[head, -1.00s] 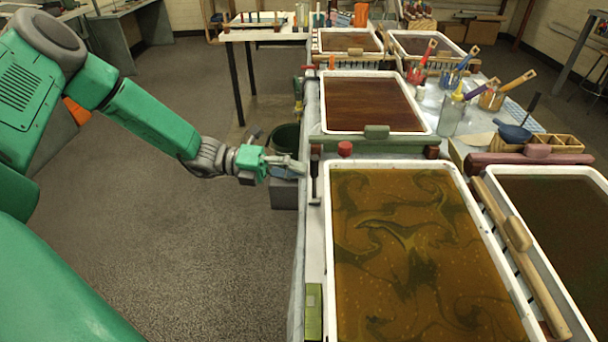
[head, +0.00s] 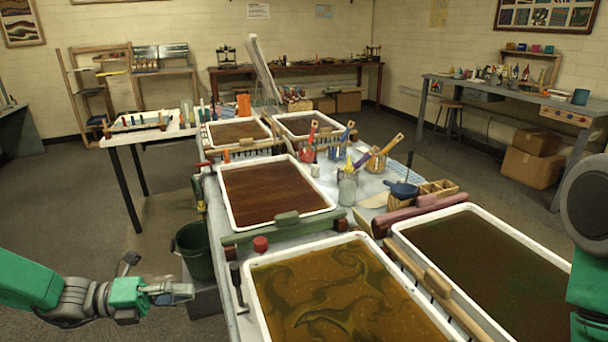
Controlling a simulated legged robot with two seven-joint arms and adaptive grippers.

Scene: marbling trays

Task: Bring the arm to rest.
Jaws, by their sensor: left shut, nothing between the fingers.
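My left gripper (head: 172,292) is at the lower left, shut and empty. It hangs over the floor, left of the table edge and the near marbling tray (head: 257,311). It does not touch the tray or table. My left arm comes in from the left edge, stretched low. Part of my right arm shows at the right edge; its gripper is out of view.
A dark green bucket (head: 194,250) stands on a grey block (head: 204,300) beside the table, close to my left gripper. Another tray (head: 560,262) lies on the right. A middle tray (head: 226,208) and brush jars stand further back. Open floor lies left.

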